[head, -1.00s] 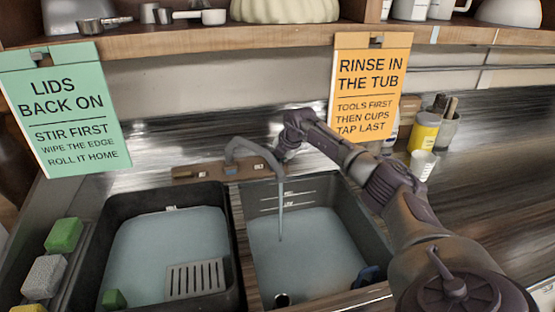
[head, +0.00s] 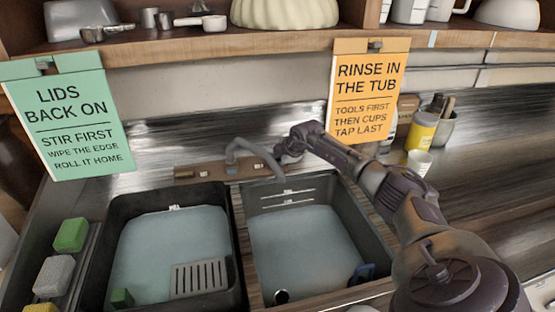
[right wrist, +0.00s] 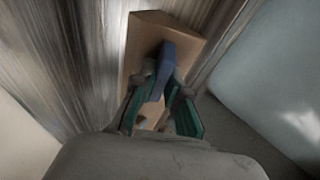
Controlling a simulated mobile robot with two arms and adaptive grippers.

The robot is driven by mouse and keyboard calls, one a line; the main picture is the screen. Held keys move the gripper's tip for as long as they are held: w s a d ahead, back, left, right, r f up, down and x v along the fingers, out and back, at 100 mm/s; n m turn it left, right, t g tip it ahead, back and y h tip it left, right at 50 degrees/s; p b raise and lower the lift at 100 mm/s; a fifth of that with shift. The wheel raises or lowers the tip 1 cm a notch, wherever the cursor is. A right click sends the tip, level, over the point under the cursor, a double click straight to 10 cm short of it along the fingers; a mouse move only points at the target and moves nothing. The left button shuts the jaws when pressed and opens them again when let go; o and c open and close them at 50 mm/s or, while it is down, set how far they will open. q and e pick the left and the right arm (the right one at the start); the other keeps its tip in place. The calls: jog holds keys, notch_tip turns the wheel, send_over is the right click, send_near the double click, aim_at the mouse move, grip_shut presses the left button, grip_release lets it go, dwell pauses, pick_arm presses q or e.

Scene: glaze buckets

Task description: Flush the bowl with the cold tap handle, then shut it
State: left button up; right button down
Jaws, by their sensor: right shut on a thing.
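The grey tap spout (head: 254,150) arches from a wooden block (head: 205,172) behind the two basins. No water runs from it. The right basin (head: 360,222) is the one under the spout and holds pale blue water (head: 305,240). My right gripper (head: 284,154) is at the right end of the tap block. In the right wrist view its green-padded fingers (right wrist: 160,92) are shut on the blue cold tap handle (right wrist: 167,60). In the head view the gripper hides that handle. My left gripper is not in view.
Sponges (head: 70,235) line the left edge. An orange sign (head: 368,90) hangs behind my right arm.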

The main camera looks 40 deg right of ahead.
dwell(0.5)
jog(key=c, duration=1.2)
grip_release()
jog(key=shift+s+r, duration=0.1)
jog(key=shift+v, duration=3.6)
jog(key=shift+d, duration=0.1)
